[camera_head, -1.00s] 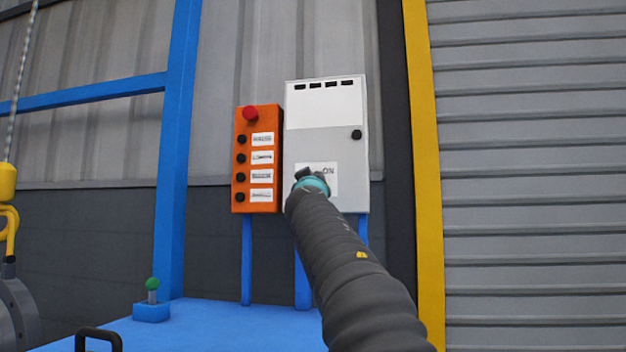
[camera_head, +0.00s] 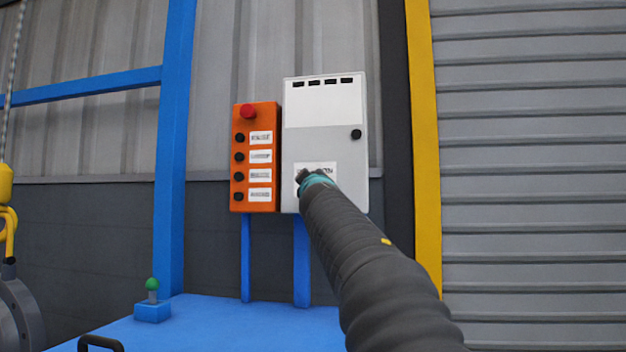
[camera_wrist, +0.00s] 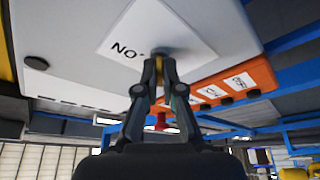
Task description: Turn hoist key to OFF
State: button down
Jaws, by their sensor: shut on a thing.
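The hoist key switch (camera_wrist: 160,51) sits on a white label (camera_wrist: 195,32) on the light grey cabinet (camera_head: 320,145). In the wrist view only a small round grey part of it shows; the fingers cover the rest. My gripper (camera_wrist: 160,66) is shut on the key, its fingertips close to the label. The letters "ON" appear upside down beside the fingertips; any OFF mark is hidden or unreadable. In the head view my gripper (camera_head: 304,176) is in front of the label's lower left, and my arm hides the key.
An orange button box (camera_head: 258,158) with a red knob stands just left of the cabinet. A blue platform (camera_head: 230,325) lies below, with a green-topped lever (camera_head: 152,290). A yellow post (camera_head: 423,150) and grey shutter are to the right.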

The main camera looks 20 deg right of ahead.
jog(key=c, duration=1.3)
grip_release()
jog(key=shift+v, duration=6)
jog(key=shift+d, duration=0.1)
